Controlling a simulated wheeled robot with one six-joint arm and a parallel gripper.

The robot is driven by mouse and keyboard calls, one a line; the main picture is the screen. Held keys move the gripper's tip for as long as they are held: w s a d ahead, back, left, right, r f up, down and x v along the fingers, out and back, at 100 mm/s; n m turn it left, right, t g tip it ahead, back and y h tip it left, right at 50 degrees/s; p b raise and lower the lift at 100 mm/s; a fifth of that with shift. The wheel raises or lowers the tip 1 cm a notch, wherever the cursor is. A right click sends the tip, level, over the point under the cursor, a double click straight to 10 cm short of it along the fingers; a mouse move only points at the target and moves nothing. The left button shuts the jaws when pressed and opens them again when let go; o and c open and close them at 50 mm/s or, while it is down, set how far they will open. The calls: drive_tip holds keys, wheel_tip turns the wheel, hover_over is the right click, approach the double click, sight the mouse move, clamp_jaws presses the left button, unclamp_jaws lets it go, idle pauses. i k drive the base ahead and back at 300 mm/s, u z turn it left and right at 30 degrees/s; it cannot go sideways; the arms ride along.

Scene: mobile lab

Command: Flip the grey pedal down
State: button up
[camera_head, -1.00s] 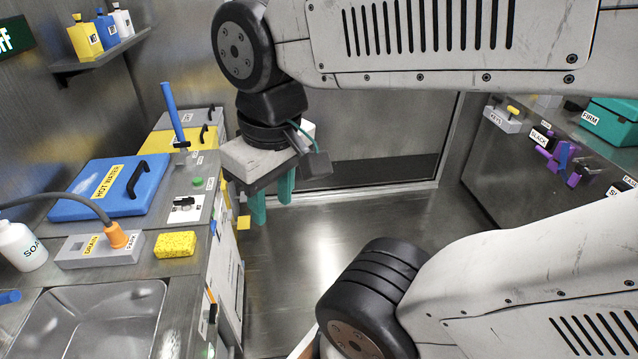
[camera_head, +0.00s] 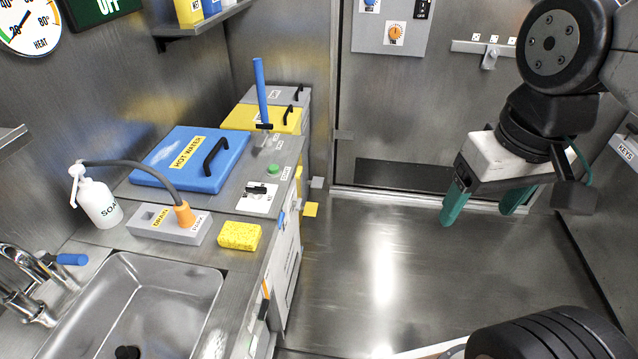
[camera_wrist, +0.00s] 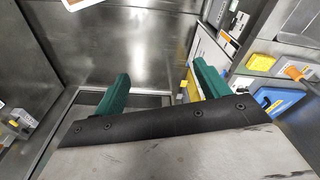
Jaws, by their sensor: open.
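A small grey flap that looks like the grey pedal (camera_head: 317,182) juts from the side of the counter's far end, low over the floor. A similar yellow flap (camera_head: 310,209) sits just nearer. My gripper (camera_head: 484,208) hangs over the open floor to the right of both, well apart from them. Its green fingers are spread and empty. In the wrist view my gripper (camera_wrist: 160,72) is open above the floor. A yellow patch (camera_wrist: 191,82) shows by its right finger; I cannot make out the grey pedal there.
The counter on the left holds a blue hot water lid (camera_head: 190,160), a yellow sponge (camera_head: 239,236), a soap bottle (camera_head: 100,205) and a sink (camera_head: 150,300). A blue-handled lever (camera_head: 261,92) stands upright at the back. The floor (camera_head: 400,260) between counter and right wall is clear.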

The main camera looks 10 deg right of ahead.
sight(317, 181)
drive_tip(key=z, duration=0.55)
drive_tip(key=k, duration=0.7)
drive_tip(key=z, duration=0.9)
drive_tip(key=i, duration=2.8)
drive_tip(key=u, duration=1.2)
drive_tip(key=i, duration=0.95)
drive_tip(key=u, duration=1.2)
drive_tip(key=i, duration=0.3)
drive_tip(key=u, duration=0.2)
